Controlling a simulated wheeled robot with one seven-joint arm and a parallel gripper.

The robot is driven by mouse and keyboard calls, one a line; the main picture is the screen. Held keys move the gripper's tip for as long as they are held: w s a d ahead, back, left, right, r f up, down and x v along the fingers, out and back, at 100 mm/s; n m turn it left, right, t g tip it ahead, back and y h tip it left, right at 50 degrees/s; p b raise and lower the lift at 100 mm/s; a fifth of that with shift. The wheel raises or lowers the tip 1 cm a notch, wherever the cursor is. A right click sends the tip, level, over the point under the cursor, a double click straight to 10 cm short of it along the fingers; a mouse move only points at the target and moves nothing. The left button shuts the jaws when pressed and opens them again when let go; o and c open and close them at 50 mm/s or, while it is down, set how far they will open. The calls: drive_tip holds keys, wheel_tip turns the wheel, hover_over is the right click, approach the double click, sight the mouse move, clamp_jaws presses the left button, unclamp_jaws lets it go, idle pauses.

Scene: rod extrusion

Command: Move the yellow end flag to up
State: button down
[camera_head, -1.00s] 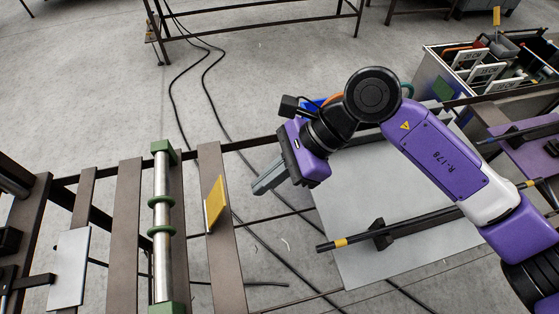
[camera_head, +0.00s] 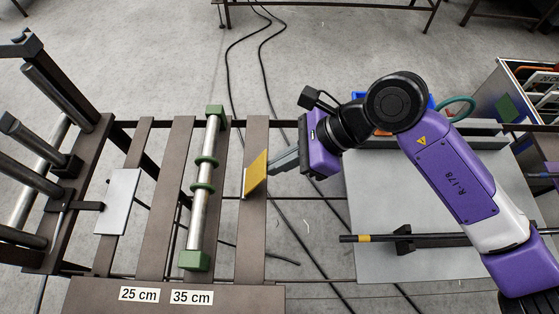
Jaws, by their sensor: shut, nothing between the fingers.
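The yellow end flag (camera_head: 257,172) is a small tilted plate on a brown slat, right of the metal rod with green rings. It leans with its upper edge to the right. My gripper (camera_head: 273,163) comes from the right, its grey fingers shut and empty. The fingertips are at the flag's right edge; I cannot tell if they touch it.
The metal rod (camera_head: 203,186) with green end blocks lies left of the flag. A white plate (camera_head: 119,201) and grey bars stand further left. Labels "25 cm" (camera_head: 139,294) and "35 cm" (camera_head: 191,297) sit in front. A grey panel (camera_head: 440,211) with a black rod (camera_head: 403,238) lies right.

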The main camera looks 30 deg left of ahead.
sight(257, 171)
drive_tip(key=shift+s+a+r+t+h, duration=0.2)
drive_tip(key=shift+a+r+h, duration=0.15)
drive_tip(key=shift+a+h, duration=0.1)
drive_tip(key=shift+s+a+r+t+h, duration=0.2)
drive_tip(key=shift+a+r+h, duration=0.1)
drive_tip(key=shift+a+h, duration=0.15)
drive_tip(key=shift+s+a+r+t+h+b, duration=0.2)
drive_tip(key=shift+a+t+h+b, duration=0.1)
drive_tip(key=shift+a+h, duration=0.15)
drive_tip(key=shift+s+a+r+t+h+b, duration=0.1)
drive_tip(key=shift+s+a+t+h+b, duration=0.15)
drive_tip(key=shift+a+h, duration=0.2)
drive_tip(key=shift+a, duration=0.15)
drive_tip(key=shift+s+a+r+b, duration=0.2)
drive_tip(key=shift+s+a+b, duration=0.1)
drive_tip(key=shift+a+b, duration=0.3)
drive_tip(key=shift+s+r, duration=0.1)
drive_tip(key=shift+a, duration=0.1)
drive_tip(key=shift+r, duration=0.15)
